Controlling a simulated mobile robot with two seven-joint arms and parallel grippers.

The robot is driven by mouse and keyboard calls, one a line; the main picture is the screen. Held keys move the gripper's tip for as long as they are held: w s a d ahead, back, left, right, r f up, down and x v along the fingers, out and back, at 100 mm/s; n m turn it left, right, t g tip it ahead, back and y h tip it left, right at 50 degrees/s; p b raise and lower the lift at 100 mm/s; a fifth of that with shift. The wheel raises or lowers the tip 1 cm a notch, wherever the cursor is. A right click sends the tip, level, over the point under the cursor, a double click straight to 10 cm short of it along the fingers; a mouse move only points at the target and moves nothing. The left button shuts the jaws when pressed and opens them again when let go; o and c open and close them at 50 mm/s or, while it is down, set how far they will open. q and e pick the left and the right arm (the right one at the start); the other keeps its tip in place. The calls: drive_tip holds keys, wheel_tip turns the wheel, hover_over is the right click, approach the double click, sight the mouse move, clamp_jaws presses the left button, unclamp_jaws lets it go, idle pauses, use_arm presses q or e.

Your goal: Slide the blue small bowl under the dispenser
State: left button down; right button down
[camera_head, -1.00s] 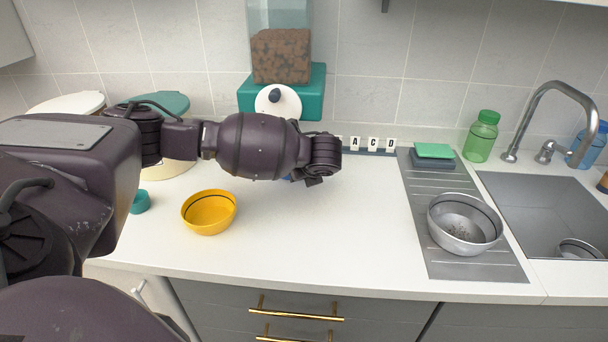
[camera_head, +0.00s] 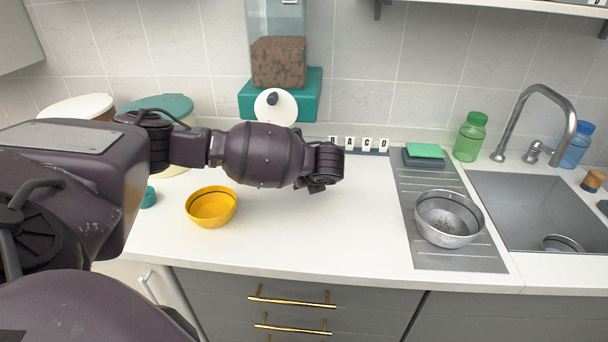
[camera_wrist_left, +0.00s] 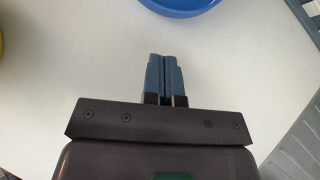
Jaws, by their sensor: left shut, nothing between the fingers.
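The blue small bowl (camera_wrist_left: 180,7) shows only in part at the top of the left wrist view, just beyond my fingertips and apart from them. In the head view it is hidden behind my left arm. My left gripper (camera_wrist_left: 163,58) is shut and empty above the white counter. In the head view its wrist end (camera_head: 320,185) is right of the yellow bowl, with the fingers barely visible. The dispenser (camera_head: 278,62) stands at the back wall, with a clear hopper of brown kibble, a teal body and a white round front with a dark knob. My right gripper is out of view.
A yellow bowl (camera_head: 211,207) sits on the counter at left. A metal bowl (camera_head: 448,217) stands on the grey drainboard (camera_head: 460,258) beside the sink (camera_head: 545,200). Letter tiles (camera_head: 368,144) line the back. Lidded bins stand behind my arm. The counter's front middle is clear.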

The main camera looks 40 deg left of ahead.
use_arm(q)
drive_tip(key=p+v, duration=0.1)
drive_tip(key=v, duration=0.8)
drive_tip(key=shift+d+r+p, duration=0.15)
drive_tip(key=shift+r+p, duration=0.15)
drive_tip(key=shift+r, duration=0.1)
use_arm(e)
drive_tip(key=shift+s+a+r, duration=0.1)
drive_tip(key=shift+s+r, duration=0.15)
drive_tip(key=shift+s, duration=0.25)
